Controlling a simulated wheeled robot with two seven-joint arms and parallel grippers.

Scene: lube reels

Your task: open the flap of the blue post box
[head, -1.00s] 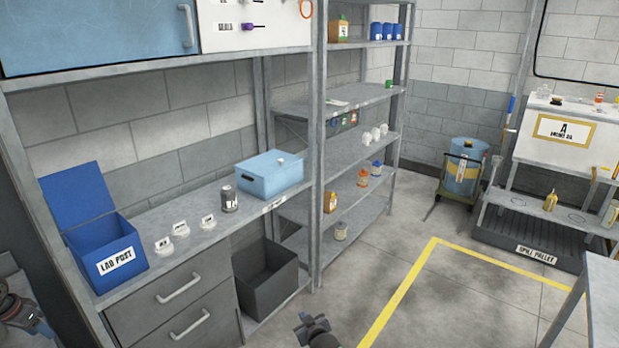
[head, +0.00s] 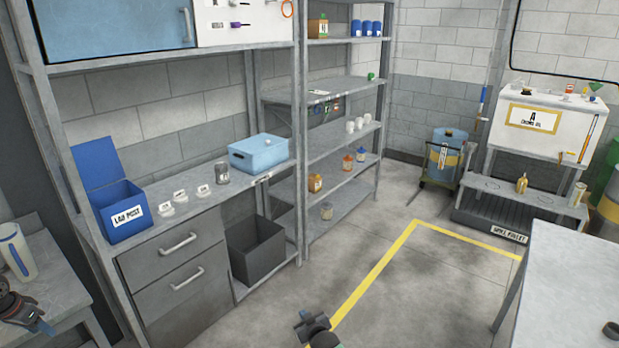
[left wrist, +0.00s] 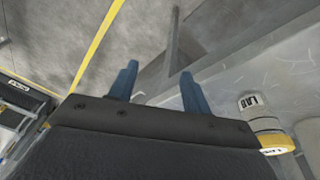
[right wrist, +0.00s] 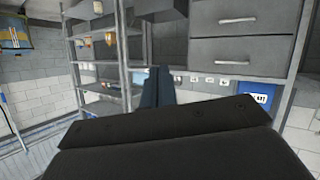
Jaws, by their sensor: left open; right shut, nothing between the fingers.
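The blue post box (head: 128,222), labelled LAB POST, stands at the left end of the grey workbench. Its blue flap (head: 95,169) is raised, standing up at the back of the box. The box also shows at the right edge of the right wrist view (right wrist: 262,90).
White labelled items (head: 180,197), a grey can (head: 221,172) and a light blue bin (head: 258,153) stand along the bench (head: 225,200). A side table (head: 55,275) with a white-and-blue container (head: 15,250) is at left. Another table (head: 570,290) is at right. The floor between is open.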

